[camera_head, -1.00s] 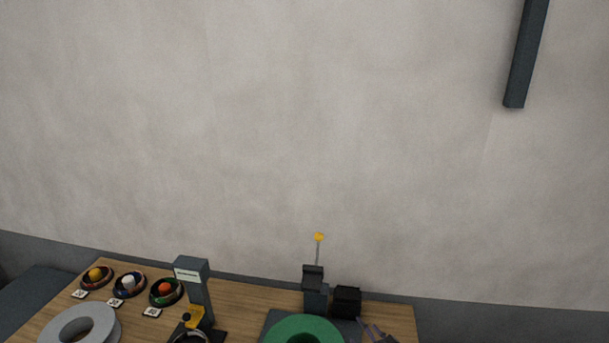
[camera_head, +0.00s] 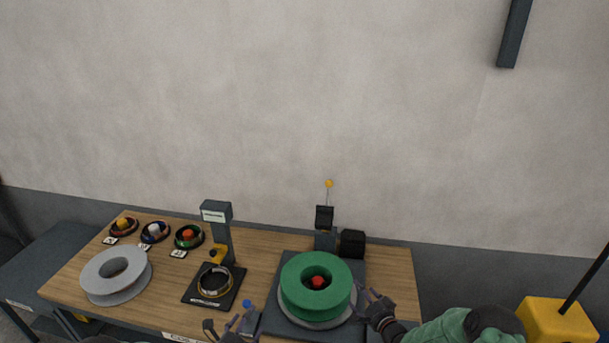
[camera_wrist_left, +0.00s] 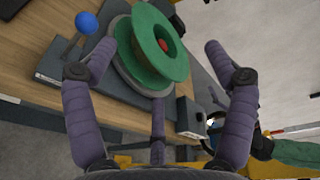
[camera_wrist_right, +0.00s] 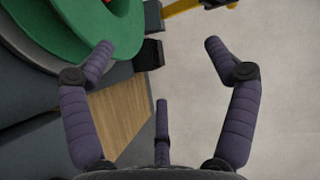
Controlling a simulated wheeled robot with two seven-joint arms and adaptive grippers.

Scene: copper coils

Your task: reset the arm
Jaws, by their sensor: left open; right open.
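My left gripper (camera_head: 232,328) is at the front edge of the table, left of the green spool, in the head view. Its fingers are spread and empty in the left wrist view (camera_wrist_left: 160,75). My right gripper (camera_head: 368,302) is just right of the green spool in the head view. Its fingers are also spread and empty in the right wrist view (camera_wrist_right: 160,60). The green spool (camera_head: 297,297) sits on a dark machine base with a red knob in its middle. It also shows in the left wrist view (camera_wrist_left: 140,60) and the right wrist view (camera_wrist_right: 90,35).
A grey spool (camera_head: 98,283) lies at the table's left. A dark stand (camera_head: 231,283) holds a copper-coloured ring (camera_head: 203,290). Several small bowls (camera_head: 188,237) with coloured balls line the back left. A blue ball knob (camera_wrist_left: 87,22) is near my left gripper. A yellow block (camera_head: 560,318) stands at far right.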

